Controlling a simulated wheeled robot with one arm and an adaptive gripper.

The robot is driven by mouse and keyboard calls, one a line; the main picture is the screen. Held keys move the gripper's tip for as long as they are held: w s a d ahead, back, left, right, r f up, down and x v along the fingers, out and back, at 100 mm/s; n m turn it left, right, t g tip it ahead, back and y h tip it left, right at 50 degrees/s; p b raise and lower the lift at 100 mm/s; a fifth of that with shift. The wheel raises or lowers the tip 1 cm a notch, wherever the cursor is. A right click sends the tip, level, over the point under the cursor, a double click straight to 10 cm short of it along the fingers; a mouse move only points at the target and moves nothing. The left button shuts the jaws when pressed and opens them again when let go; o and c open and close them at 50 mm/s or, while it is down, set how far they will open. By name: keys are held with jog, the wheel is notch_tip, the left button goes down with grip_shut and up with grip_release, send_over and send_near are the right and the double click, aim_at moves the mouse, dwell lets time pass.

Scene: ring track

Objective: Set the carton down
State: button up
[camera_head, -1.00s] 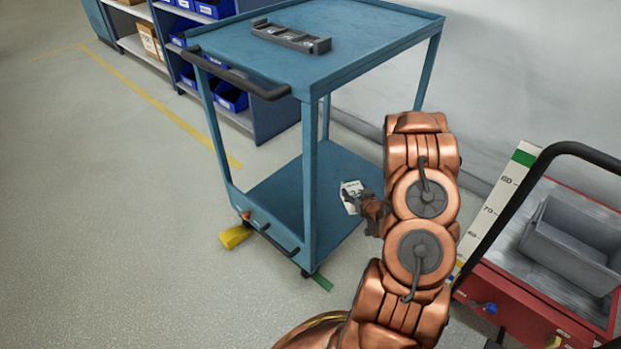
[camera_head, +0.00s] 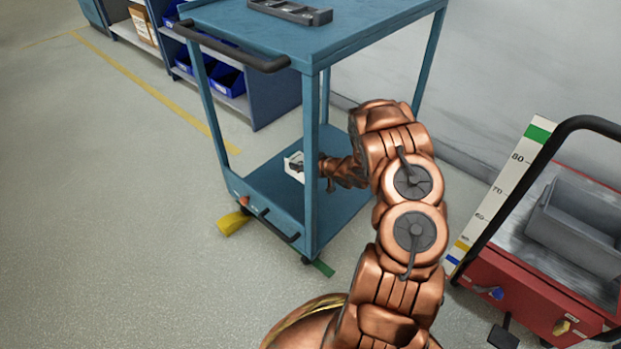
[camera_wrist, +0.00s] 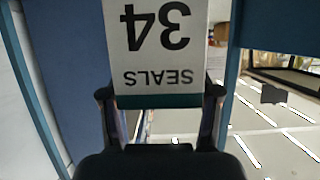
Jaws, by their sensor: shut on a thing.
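The carton (camera_head: 293,168) is white with a dark green edge strip. In the wrist view the carton (camera_wrist: 158,35) shows "34" and "SEALS" upside down. My gripper (camera_head: 310,167) is shut on it; in the wrist view the fingers of my gripper (camera_wrist: 160,96) lie on either side of its lower end. In the head view the carton is between the blue cart's (camera_head: 268,190) upper and lower shelves, seen left of the near corner post. I cannot tell whether its bottom touches the lower shelf (camera_head: 277,188).
The cart's near post (camera_head: 311,165) stands just beside my gripper. A grey tray (camera_head: 291,11) lies on its top shelf. A red trolley (camera_head: 530,290) with a grey bin (camera_head: 580,228) is at the right. Much of the lower shelf is bare. Blue bins (camera_head: 226,78) stand behind.

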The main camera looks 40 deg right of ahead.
aim_at(302, 179)
notch_tip(302, 179, down, 9)
jog(key=b, duration=0.3)
jog(key=shift+r, duration=0.15)
jog(key=o, duration=1.2)
jog(key=shift+o, duration=0.2)
jog(key=shift+s+d+r, duration=0.1)
jog(key=shift+s+r, duration=0.05)
jog(key=shift+s, duration=0.1)
jog(key=p+v, duration=0.4)
jog(key=v, duration=0.7)
jog(key=shift+s, duration=0.25)
